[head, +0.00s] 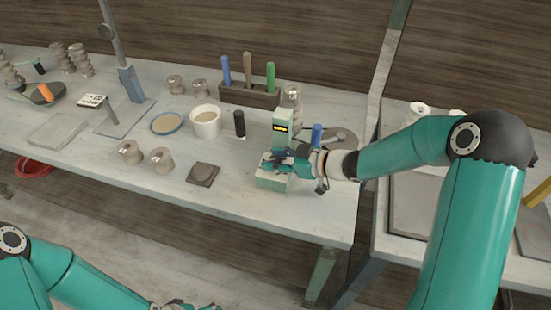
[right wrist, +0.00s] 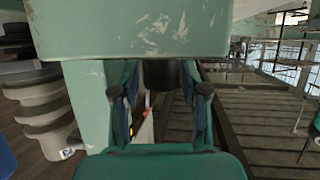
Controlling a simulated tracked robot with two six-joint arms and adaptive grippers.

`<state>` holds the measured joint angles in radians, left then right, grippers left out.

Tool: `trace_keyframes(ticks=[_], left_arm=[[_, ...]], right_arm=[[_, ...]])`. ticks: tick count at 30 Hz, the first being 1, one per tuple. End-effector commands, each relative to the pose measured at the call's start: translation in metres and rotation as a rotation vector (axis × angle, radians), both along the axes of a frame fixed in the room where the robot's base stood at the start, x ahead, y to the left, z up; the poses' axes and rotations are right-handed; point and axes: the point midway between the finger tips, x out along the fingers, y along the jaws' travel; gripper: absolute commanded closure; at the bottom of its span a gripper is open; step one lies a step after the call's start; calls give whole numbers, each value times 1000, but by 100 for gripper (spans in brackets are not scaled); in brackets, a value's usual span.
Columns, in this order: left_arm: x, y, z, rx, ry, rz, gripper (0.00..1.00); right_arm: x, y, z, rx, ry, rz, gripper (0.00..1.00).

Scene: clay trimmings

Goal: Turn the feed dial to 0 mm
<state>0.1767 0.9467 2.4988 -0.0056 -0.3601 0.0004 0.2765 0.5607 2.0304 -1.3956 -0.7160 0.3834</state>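The pale green feed device (head: 282,131) stands near the right end of the long table, with a small lit yellow display on its upright. My right gripper (head: 282,162) reaches in from the right at the device, just above its base. In the right wrist view, a dark round knob (right wrist: 160,73), which looks like the feed dial, sits between the fingers of my right gripper (right wrist: 160,88), under the green housing. The fingers stand apart on either side of it; whether they press on it is unclear. The dial's setting cannot be read. My left gripper (head: 185,305) shows only partly at the bottom edge.
A tool block (head: 248,96) with several coloured handles stands behind the device. A white cup (head: 206,121), a dark cylinder (head: 239,124) and a brown square slab (head: 202,174) lie to its left. A second table (head: 408,245) stands to the right across a gap.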

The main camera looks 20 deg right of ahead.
Motion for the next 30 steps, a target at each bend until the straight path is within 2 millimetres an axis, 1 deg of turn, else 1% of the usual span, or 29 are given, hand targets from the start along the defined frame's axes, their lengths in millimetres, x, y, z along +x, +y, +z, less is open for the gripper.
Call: trace_keyframes(ticks=[7,11,14,17,24,30], left_arm=[[0,0,0,0,0,0,0],[0,0,1,0,0,0,0],[0,0,1,0,0,0,0],[0,0,1,0,0,0,0],[0,0,1,0,0,0,0],[0,0,0,0,0,0,0]], right_arm=[[-1,0,0,0,3,1,55],[-4,-4,2,-1,1,0,55],[-12,-12,7,0,0,-1,55],[-23,-24,14,-2,0,-3,55],[-54,-57,32,-2,-1,-2,55],[-72,-74,42,0,1,-1,55]])
